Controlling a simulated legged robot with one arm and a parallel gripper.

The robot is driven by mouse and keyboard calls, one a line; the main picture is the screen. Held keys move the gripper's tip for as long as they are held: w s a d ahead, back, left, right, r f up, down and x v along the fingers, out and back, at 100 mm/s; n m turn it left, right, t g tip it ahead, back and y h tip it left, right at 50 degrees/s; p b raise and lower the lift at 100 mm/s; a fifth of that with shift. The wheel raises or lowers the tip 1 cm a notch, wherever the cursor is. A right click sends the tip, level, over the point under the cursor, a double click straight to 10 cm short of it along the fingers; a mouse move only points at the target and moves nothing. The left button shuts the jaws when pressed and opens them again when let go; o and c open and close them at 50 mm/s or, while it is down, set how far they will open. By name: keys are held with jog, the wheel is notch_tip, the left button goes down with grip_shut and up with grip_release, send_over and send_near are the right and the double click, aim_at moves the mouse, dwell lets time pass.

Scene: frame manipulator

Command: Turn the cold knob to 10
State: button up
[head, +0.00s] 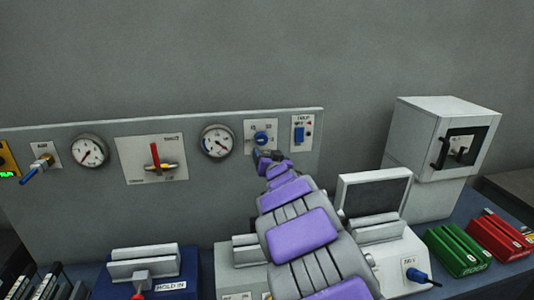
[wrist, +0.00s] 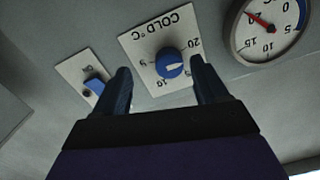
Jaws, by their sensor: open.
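The cold knob (wrist: 170,60) is blue, on a white plate (wrist: 135,42) marked "COLD °C", which appears upside down in the wrist view. A pale pointer mark shows on its face; which number it points at is hard to tell. In the head view the blue knob (head: 261,138) is on the upright grey panel, just above my gripper (head: 268,157). In the wrist view my gripper (wrist: 160,68) is open. Its dark fingers show on either side of the knob, and no contact is visible. My purple and grey arm hides part of the panel below.
A plate with a blue switch (head: 299,135) is right of the knob. A round gauge (head: 217,141) is left of it. A red-handled lever (head: 155,157) and another gauge (head: 90,151) are farther left. A white box (head: 421,140) stands at right.

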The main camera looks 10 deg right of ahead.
jog(key=s+d, duration=0.2)
jog(key=s, duration=1)
jog(key=shift+s, duration=0.4)
dwell(0.6)
jog(key=shift+a+r, duration=0.1)
jog(key=shift+a, duration=0.15)
jog(key=shift+d, duration=0.1)
